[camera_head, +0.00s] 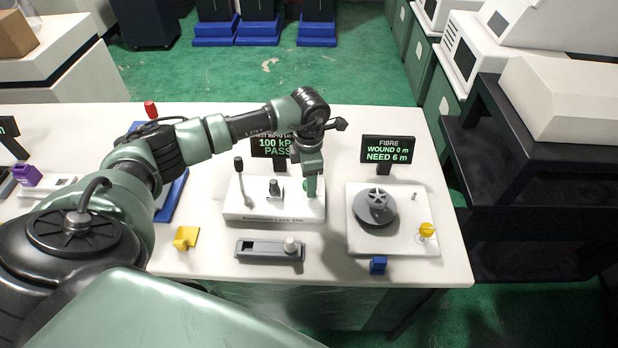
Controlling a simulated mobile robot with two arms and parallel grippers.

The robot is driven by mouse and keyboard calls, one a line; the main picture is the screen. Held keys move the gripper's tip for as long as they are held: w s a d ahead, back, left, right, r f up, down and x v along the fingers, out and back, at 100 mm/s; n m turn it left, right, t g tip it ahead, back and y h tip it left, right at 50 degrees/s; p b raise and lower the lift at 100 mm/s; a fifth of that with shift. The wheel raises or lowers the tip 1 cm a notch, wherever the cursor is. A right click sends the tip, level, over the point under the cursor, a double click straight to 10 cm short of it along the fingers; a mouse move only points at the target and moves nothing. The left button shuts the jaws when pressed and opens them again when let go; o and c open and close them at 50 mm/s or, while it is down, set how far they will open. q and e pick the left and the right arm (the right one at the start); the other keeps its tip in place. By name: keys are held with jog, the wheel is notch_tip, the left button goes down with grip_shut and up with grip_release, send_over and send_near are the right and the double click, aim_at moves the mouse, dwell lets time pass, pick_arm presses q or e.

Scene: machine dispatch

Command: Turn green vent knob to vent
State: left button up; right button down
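The green vent knob (311,188) is at the right end of a white pressure box (262,211). The box also has a black lever on the left and a dark clamp in the middle. My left gripper (312,178) points down over the knob from above. Its fingertips are small here and overlap the knob, so I cannot tell how far they are closed or whether they touch it. A black display (268,147) behind the box reads "100 kPa" and "PASS", partly covered by my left arm. My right gripper is not in view.
Right of the box is a white plate (357,238) with a grey spool (375,207) and a yellow knob (427,230). In front are a grey fixture (252,249), a yellow block (186,237) and a blue block (378,265).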

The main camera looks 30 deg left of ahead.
pick_arm(q)
grip_shut()
jog(key=shift+n+b, duration=0.6)
jog(key=shift+n, duration=0.5)
jog(key=n+b, duration=0.2)
jog(key=n, duration=0.4)
jog(key=n+b, duration=0.1)
jog(key=n, duration=0.3)
jog(key=shift+w+n, duration=0.1)
jog(key=shift+n, duration=0.3)
jog(key=n, duration=0.4)
jog(key=shift+r+n+b, duration=0.1)
jog(key=shift+n+b, duration=0.2)
jog(key=shift+n, duration=0.1)
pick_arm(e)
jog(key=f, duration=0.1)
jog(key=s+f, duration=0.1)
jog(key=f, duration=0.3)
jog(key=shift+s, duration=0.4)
pick_arm(q)
jog(key=shift+o, duration=1.2)
grip_release()
